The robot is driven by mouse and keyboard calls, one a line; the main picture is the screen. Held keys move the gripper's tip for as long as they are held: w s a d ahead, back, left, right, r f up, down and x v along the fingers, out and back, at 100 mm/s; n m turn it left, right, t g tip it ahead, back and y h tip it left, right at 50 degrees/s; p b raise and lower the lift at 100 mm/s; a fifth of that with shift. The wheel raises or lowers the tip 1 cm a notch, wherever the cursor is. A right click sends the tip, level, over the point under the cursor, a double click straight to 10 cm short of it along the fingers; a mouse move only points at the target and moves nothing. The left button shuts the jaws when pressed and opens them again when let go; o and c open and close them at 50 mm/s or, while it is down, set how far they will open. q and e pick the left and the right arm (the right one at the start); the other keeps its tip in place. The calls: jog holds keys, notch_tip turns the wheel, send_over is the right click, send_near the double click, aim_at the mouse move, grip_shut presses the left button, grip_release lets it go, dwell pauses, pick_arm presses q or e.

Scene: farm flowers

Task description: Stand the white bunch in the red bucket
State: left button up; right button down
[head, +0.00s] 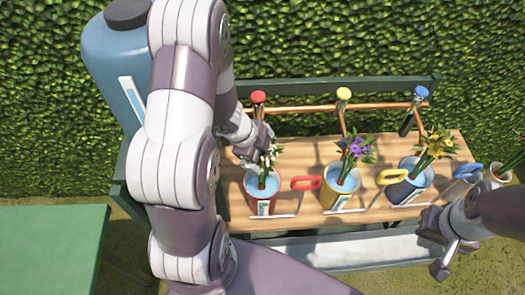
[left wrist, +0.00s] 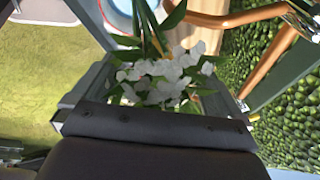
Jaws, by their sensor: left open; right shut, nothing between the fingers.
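The white bunch (head: 269,158) stands in the red bucket (head: 262,194) on the wooden bench, its stems in the blue water. It leans a little and its blooms rise above the rim. In the left wrist view the white blooms (left wrist: 165,78) are close ahead, and part of the bucket's rim shows at the top. My left gripper (head: 257,145) is open right beside the blooms, at their left; I cannot tell whether it touches them. My right gripper (head: 440,252) is shut and empty in front of the bench at the right.
A yellow bucket (head: 341,190) holds a purple bunch (head: 356,149). A blue bucket (head: 407,186) holds a yellow bunch (head: 437,143). Red, yellow and blue taps on a copper pipe (head: 300,109) stand behind. A green table (head: 50,245) is at the left, a blue tank (head: 110,65) behind.

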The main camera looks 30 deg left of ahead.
pick_arm(q)
jog(key=p+v, duration=0.7)
jog(key=v, duration=0.5)
jog(key=shift+r, duration=0.3)
jog(key=shift+s+a, duration=0.1)
jog(key=s+d+r+n+g+y+b, duration=0.2)
jog(key=s+d+n, duration=0.3)
jog(key=n, duration=1.1)
jog(key=d+y+b, duration=0.1)
jog(key=d, duration=0.2)
jog(key=shift+d+r+n, duration=0.2)
jog(key=shift+r+n, duration=0.1)
jog(key=shift+r, duration=0.1)
